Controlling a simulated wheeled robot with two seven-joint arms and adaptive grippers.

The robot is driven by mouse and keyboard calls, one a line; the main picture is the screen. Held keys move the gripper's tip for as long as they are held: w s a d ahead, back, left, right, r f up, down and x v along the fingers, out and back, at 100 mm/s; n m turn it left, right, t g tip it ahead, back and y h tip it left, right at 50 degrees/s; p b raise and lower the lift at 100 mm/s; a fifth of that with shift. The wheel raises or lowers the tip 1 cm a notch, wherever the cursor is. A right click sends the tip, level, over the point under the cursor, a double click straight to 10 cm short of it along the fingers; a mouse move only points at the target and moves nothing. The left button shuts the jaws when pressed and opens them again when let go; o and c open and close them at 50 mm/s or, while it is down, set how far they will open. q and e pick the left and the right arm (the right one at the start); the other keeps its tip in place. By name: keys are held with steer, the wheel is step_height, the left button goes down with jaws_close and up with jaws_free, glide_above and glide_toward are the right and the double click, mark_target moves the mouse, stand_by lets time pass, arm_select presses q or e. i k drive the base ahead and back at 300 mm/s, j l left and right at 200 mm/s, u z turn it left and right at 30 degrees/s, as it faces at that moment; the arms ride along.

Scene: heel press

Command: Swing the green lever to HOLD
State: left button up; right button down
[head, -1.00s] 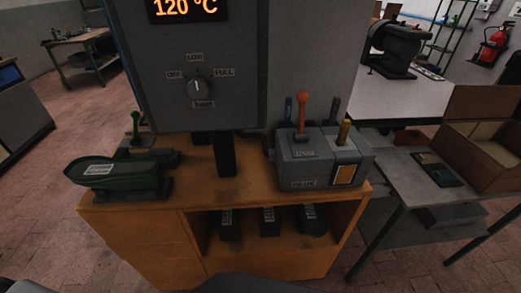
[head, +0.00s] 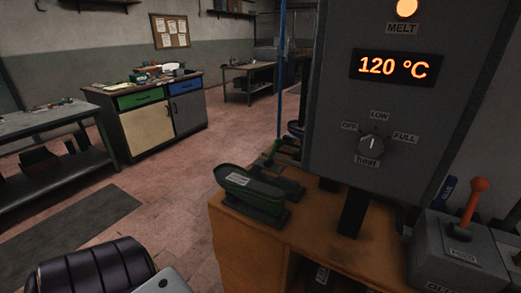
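The green pedal-shaped piece (head: 250,188) has a pale label and sits on the left end of the orange-brown bench (head: 300,235). Neither of my grippers is in view.
The press shows an orange MELT lamp (head: 407,8), a 120 °C display (head: 394,67) and a heat knob (head: 371,145). An orange-knobbed lever (head: 470,205) stands on a grey box (head: 450,255) at right. A ribbed black object (head: 90,272) is at lower left. Open floor (head: 165,190) lies left of the bench.

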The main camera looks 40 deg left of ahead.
mark_target(278, 141)
steer(key=j+u, duration=0.45)
steer(key=i+j+u, duration=0.15)
steer(key=j+u, duration=0.3)
steer(key=k+j, duration=0.15)
steer(key=j, duration=0.25)
steer(key=k+j, duration=0.2)
steer(key=j, duration=0.15)
steer(key=k+j, duration=0.15)
steer(key=j, duration=0.25)
